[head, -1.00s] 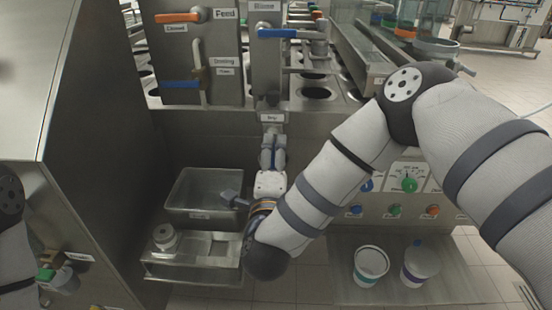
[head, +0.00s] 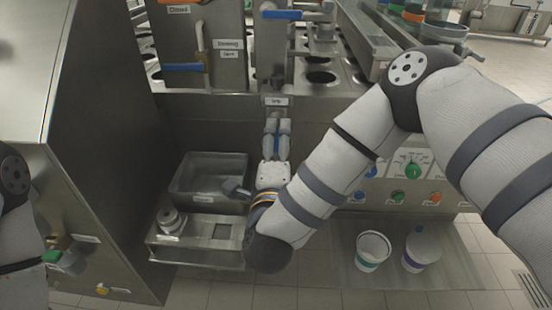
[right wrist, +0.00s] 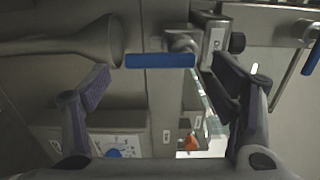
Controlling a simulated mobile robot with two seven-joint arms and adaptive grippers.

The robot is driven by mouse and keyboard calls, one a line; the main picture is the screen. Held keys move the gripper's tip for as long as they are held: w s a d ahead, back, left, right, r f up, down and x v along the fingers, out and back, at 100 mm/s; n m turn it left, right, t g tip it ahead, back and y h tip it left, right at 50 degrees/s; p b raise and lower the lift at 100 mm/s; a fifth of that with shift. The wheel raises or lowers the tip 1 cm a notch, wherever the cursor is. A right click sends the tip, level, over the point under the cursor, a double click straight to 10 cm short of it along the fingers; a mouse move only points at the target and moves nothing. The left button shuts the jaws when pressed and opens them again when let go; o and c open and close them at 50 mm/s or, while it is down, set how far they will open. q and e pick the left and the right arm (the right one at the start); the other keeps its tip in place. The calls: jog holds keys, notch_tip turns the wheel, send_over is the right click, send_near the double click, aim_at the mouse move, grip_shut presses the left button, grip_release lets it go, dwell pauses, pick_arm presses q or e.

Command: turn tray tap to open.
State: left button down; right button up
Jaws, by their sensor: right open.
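The tray tap shows in the right wrist view as a blue lever handle (right wrist: 160,60) on a metal valve body (right wrist: 182,42). The handle lies level across the picture. In the head view its small label (head: 275,101) is on the steel front, and my gripper mostly hides the tap below it. My right gripper (head: 277,125) points up at the tap from below. In the right wrist view the right gripper (right wrist: 160,78) is open, with one finger on each side of the handle and no clear contact. My left gripper is out of view; only part of that arm shows at the left edge.
A grey tray bin (head: 183,187) and a steel shelf (head: 195,254) sit left of my right forearm. Two white cups, one open (head: 373,247) and one with a lid (head: 421,250), stand at lower right. Other blue-handled taps (head: 296,15) are above. A steel cabinet fills the left.

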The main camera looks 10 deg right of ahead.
jog(key=v, duration=1)
jog(key=shift+s, duration=0.2)
jog(key=s+d+f+n+g+y, duration=0.1)
jog(key=s+d+f+n+g, duration=0.25)
jog(key=f, duration=0.35)
jog(key=s+d+f+n+g+y, duration=0.2)
jog(key=f+n+g, duration=0.1)
jog(key=f+n, duration=0.3)
jog(key=s+d+f+n+g+y, duration=0.1)
jog(key=s+d+f+n+g, duration=0.15)
jog(key=f, duration=0.55)
jog(key=s+d+f+n+g, duration=0.1)
jog(key=s+d+n+g, duration=0.1)
jog(key=s, duration=0.5)
jog(key=s+d+f+n+g, duration=0.2)
jog(key=s+n+g, duration=0.2)
jog(key=s, duration=0.3)
jog(key=s+d+f+n+g+y, duration=0.1)
jog(key=s+d+n+g, duration=0.1)
jog(key=s, duration=0.6)
jog(key=shift+f+n+g, duration=0.4)
jog(key=shift+n+g, duration=0.1)
jog(key=shift+g, duration=0.4)
